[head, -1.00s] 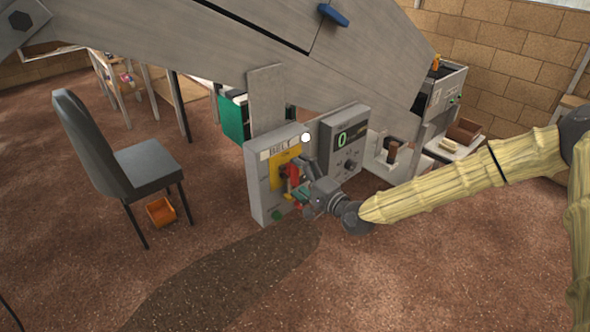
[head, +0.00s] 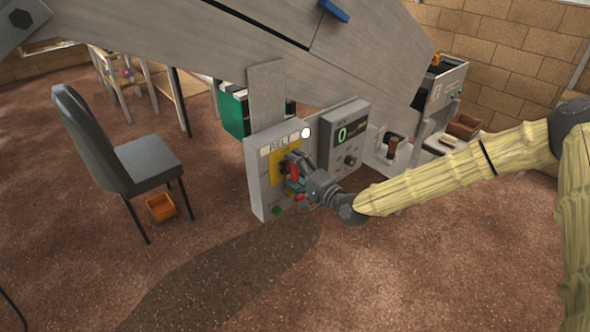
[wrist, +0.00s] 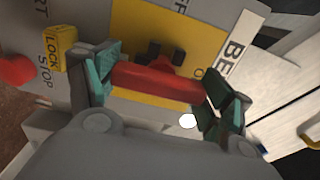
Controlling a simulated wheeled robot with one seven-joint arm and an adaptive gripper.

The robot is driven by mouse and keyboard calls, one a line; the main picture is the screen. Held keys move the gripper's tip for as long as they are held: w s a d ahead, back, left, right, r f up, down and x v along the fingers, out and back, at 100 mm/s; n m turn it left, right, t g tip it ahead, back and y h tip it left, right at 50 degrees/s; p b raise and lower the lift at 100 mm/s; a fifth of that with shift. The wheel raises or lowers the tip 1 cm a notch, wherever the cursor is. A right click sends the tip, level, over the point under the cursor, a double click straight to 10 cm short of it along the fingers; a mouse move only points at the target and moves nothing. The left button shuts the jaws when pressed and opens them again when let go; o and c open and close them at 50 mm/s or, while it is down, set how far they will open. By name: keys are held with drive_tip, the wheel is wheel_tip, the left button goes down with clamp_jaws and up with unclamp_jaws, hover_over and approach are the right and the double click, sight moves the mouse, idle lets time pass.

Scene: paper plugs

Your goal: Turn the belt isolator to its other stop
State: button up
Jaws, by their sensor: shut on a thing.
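The belt isolator has a red bar handle (wrist: 160,84) on a yellow plate (wrist: 150,25), with a dark hub behind it. It sits on a grey box (head: 257,190) labelled BELT in the head view. My gripper (head: 295,178) is at the front of this box and hides most of the handle there. In the wrist view its teal-padded fingers (wrist: 158,92) are at the two ends of the red bar, shut on it. Letters on the yellow plate are partly cut off or covered, so the handle's exact position against them cannot be told.
A yellow LOCK block (wrist: 61,48) and a red button (wrist: 17,70) sit beside the plate. A display panel (head: 345,140) reading 0 adjoins the box. A sloping grey conveyor frame (head: 240,60) passes above. A chair (head: 140,155) stands left; the front floor is clear.

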drive_tip(key=shift+f+n+b, duration=0.1)
drive_tip(key=shift+n+b, duration=0.2)
drive_tip(key=shift+b, duration=0.1)
drive_tip(key=n+b, duration=0.2)
drive_tip(key=b, duration=0.2)
drive_tip(key=shift+f+n, duration=0.2)
drive_tip(key=shift+n, duration=0.2)
drive_tip(key=n+b, duration=0.5)
drive_tip(key=shift+b, duration=0.4)
drive_tip(key=n+b, duration=0.5)
drive_tip(key=shift+n, duration=0.4)
drive_tip(key=shift+r+n+b, duration=0.15)
drive_tip(key=shift+n+b, duration=1.35)
drive_tip(key=shift+n, duration=0.3)
drive_tip(key=o, duration=1)
drive_tip(key=shift+r, duration=0.1)
